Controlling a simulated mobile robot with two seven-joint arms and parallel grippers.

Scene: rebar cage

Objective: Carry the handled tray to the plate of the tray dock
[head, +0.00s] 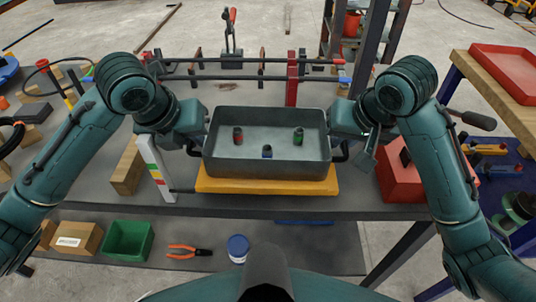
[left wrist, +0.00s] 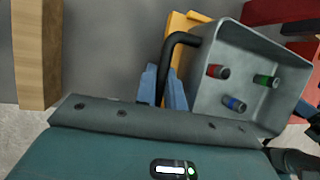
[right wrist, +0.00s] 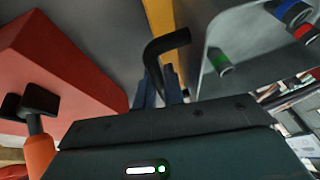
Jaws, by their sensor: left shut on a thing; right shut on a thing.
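The grey handled tray (head: 225,168) is level in the middle of the head view, with a red (head: 238,135), a blue (head: 267,152) and a green cylinder (head: 298,136) in it. Directly below it a yellow plate (head: 265,188) shows along the front; whether the tray touches it I cannot tell. My left gripper (head: 195,146) is shut on the tray's left black handle, which shows in the left wrist view (left wrist: 180,39). My right gripper (head: 345,150) is shut on the right black handle, clear in the right wrist view (right wrist: 167,43).
A rebar cage (head: 230,68) stands behind the tray. A wooden block (head: 130,168) and a white post with coloured bands (head: 157,168) are on the left, a red box (head: 398,180) on the right. A green bin (head: 128,241) and pliers (head: 188,251) lie on the lower shelf.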

